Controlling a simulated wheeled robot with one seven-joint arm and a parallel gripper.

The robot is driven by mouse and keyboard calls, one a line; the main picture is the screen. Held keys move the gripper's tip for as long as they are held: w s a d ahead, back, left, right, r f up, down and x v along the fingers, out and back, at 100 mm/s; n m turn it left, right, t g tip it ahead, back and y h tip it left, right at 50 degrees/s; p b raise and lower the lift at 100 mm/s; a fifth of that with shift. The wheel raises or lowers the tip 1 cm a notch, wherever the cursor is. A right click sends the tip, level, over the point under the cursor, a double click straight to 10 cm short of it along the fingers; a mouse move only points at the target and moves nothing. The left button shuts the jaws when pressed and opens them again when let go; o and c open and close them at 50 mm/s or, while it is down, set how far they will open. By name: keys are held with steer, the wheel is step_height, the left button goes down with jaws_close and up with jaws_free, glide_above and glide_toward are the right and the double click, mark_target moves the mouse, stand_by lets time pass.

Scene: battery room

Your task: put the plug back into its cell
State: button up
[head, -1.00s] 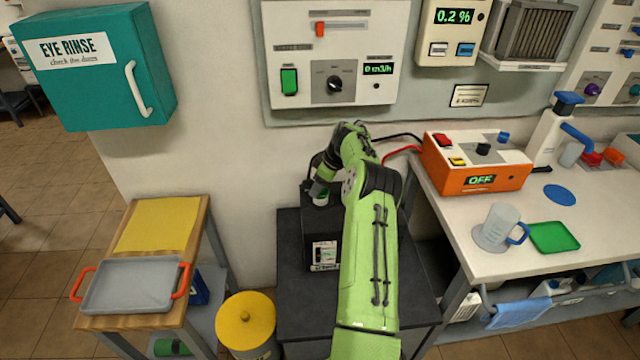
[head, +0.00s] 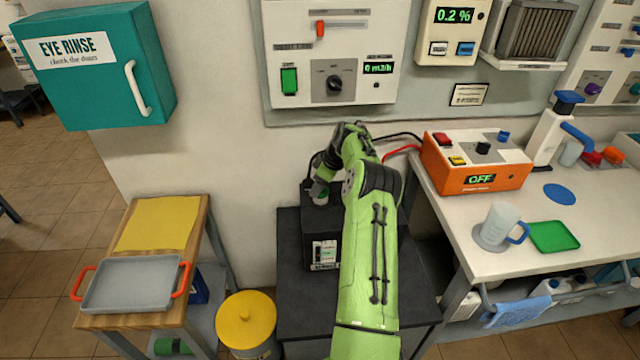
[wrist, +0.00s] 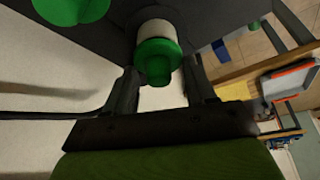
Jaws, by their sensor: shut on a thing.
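The plug (wrist: 158,60) has a green cap and a paler, whitish collar. In the wrist view it sits between the two fingers of my gripper (wrist: 161,72), which is shut on it. The plug's far end is against or just over the dark top of the battery (wrist: 105,35); I cannot tell whether it is in its cell opening. Another green plug (wrist: 72,8) shows at the upper left.
The battery stands on a dark stand (head: 295,300) against the wall. An orange charger (head: 478,175) reading OFF is at right, with red and black cables running left. A yellow-lidded bin (head: 246,318) and a wooden cart with a grey tray (head: 133,284) are at left.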

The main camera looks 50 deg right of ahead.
steer(key=o, duration=1.1)
steer(key=shift+r+p, duration=2.75)
steer(key=shift+r, duration=0.8)
jaws_close()
steer(key=shift+f, duration=0.2)
steer(key=shift+f+b, duration=1.55)
steer(key=shift+f, duration=0.6)
